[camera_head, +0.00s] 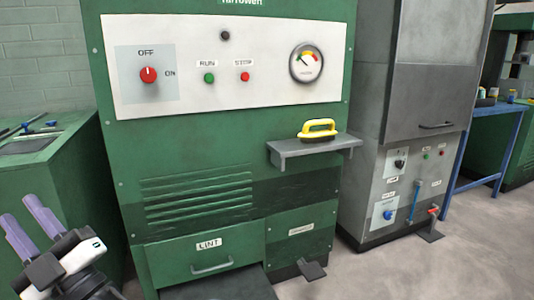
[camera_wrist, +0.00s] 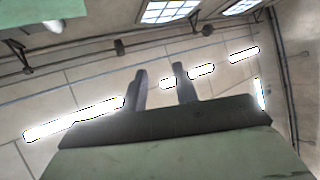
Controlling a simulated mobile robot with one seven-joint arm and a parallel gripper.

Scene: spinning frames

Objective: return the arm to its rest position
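My gripper (camera_head: 32,224) shows at the lower left of the head view, in front of the green machine. Its two purple-grey fingers point up and stand apart with nothing between them. In the wrist view the two dark fingers (camera_wrist: 160,88) are also apart and empty, with the ceiling and its lights behind them. My arm below the gripper is mostly cut off by the frame's edge.
A green machine (camera_head: 215,140) with a control panel stands close ahead. A small shelf (camera_head: 312,148) on it bears a yellow-handled brush (camera_head: 318,129). A grey cabinet (camera_head: 425,80), a blue table (camera_head: 490,110) and open floor (camera_head: 400,270) lie right. A green bench (camera_head: 50,190) stands left.

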